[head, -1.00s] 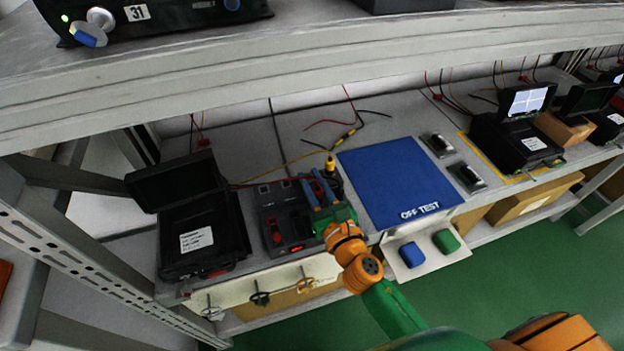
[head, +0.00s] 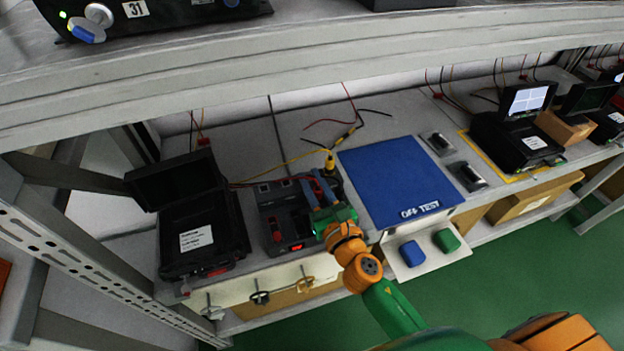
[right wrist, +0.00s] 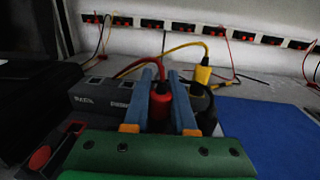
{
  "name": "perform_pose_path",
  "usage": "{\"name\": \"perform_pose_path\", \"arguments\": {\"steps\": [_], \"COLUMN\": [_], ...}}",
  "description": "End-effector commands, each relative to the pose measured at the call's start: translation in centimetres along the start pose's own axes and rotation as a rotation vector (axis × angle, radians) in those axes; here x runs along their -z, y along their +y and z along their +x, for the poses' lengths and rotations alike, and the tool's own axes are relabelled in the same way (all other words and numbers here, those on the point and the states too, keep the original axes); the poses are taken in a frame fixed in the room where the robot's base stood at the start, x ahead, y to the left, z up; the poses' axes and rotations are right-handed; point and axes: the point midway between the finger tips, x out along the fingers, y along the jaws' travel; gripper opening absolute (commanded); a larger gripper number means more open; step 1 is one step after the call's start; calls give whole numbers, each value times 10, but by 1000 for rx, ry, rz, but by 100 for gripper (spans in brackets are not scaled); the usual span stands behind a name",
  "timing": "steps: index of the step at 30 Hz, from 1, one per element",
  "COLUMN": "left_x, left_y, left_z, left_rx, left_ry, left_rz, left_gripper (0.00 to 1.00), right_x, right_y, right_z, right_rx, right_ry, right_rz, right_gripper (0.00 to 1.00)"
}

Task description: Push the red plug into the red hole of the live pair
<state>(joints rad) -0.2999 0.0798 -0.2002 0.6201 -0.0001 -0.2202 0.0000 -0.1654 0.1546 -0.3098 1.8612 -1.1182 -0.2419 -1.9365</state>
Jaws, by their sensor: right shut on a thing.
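The red plug (right wrist: 160,102) stands between the blue fingers of my right gripper (right wrist: 160,78) in the right wrist view. The gripper is shut on it, and a red lead runs from it to the left. In the head view my right gripper (head: 316,187) is over the right part of a dark grey socket box (head: 289,224). The box's sockets near the plug are hidden, so I cannot tell which hole lies under it or whether it is seated. The red hole cannot be made out. My left gripper is not in view.
A yellow plug (right wrist: 203,75) stands just behind the gripper, with a black lead close on the right. A blue OFF TEST mat (head: 395,180) lies right of the box. An open black case (head: 200,235) stands left. A shelf beam (head: 300,75) crosses above.

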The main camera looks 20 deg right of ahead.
Motion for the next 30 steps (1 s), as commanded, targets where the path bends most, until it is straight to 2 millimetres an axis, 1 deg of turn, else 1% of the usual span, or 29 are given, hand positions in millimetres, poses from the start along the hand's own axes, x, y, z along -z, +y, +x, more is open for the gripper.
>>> {"name": "perform_pose_path", "arguments": {"steps": [7, 18, 22, 26, 30], "left_x": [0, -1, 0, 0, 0], "left_y": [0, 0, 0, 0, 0], "left_z": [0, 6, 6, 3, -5], "left_rx": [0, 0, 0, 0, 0], "left_ry": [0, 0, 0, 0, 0], "left_rz": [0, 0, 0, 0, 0], "left_gripper": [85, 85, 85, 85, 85], "right_x": [0, 7, 6, 4, -3], "right_y": [0, 0, 0, 0, 0], "right_z": [0, 0, 0, 0, 0], "right_rx": [0, 0, 0, 0, 0], "right_ry": [0, 0, 1, 1, 1], "right_rz": [0, -2, -1, -1, 0], "right_gripper": [0, 0, 0, 0, 0]}}
